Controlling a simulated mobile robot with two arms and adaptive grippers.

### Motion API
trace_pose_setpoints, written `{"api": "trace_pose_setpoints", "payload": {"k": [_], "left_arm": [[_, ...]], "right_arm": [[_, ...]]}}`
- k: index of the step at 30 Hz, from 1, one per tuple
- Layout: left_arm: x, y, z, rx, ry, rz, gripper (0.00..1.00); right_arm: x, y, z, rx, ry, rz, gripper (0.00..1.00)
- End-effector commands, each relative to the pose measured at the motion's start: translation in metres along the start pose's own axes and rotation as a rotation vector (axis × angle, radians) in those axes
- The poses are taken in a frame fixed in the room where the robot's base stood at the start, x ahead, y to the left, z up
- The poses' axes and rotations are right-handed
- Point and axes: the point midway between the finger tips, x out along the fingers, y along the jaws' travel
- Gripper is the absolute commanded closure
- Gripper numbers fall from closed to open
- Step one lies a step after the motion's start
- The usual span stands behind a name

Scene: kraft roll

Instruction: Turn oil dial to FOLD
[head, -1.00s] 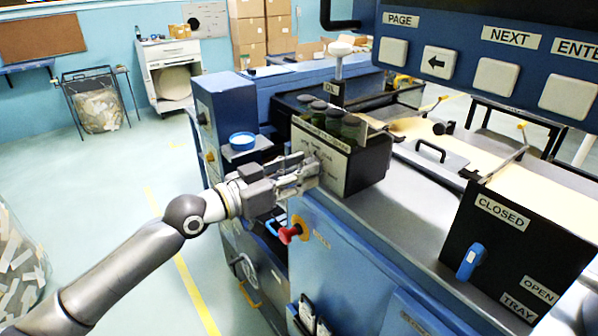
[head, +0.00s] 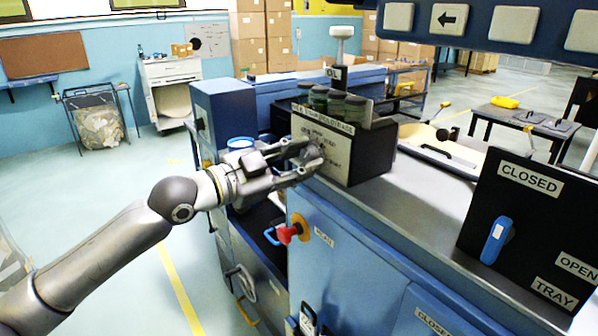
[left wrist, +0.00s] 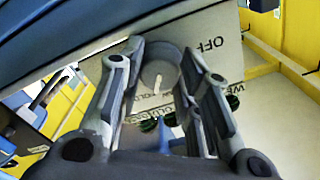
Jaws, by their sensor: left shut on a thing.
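The oil dial (left wrist: 158,72) is a round grey knob with a white pointer mark, on a pale panel seen in the left wrist view. The panel (left wrist: 222,62) carries the word OFF and other lettering partly covered by my fingers. My left gripper (left wrist: 160,88) is shut on the dial, one finger on each side of it. In the head view my left gripper (head: 312,160) reaches the front panel (head: 335,152) of a black box from the left, and its fingers hide the dial. I cannot tell which label the pointer faces. My right gripper is not in view.
Several green-dark jars (head: 338,101) stand on top of the black box. A red knob (head: 288,234) sits on the blue cabinet below my gripper. A black CLOSED/OPEN panel (head: 530,235) stands right.

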Motion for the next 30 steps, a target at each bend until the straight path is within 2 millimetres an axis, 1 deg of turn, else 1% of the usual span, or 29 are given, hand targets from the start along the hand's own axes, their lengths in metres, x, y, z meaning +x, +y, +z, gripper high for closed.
{"api": "trace_pose_setpoints", "payload": {"k": [1,3,12,27,28,30], "left_arm": [[-0.0001,0.0009,0.0017,0.032,-0.001,0.000,0.92],[-0.0002,0.0003,0.0012,0.072,-0.001,0.000,0.92],[-0.0002,-0.0005,0.0007,0.175,-0.002,0.000,0.92],[-0.0001,-0.0005,0.0004,0.192,-0.002,0.001,0.92],[-0.0001,-0.0005,0.0005,0.192,-0.002,0.001,0.66],[-0.0001,-0.0004,0.0004,0.192,-0.002,0.001,0.57]], "right_arm": [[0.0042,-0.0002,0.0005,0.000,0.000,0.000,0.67],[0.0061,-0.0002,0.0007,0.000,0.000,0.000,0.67],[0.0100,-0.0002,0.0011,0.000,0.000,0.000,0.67],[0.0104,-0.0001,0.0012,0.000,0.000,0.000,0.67],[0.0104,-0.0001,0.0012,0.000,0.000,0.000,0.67],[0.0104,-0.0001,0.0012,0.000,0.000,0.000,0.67]]}}
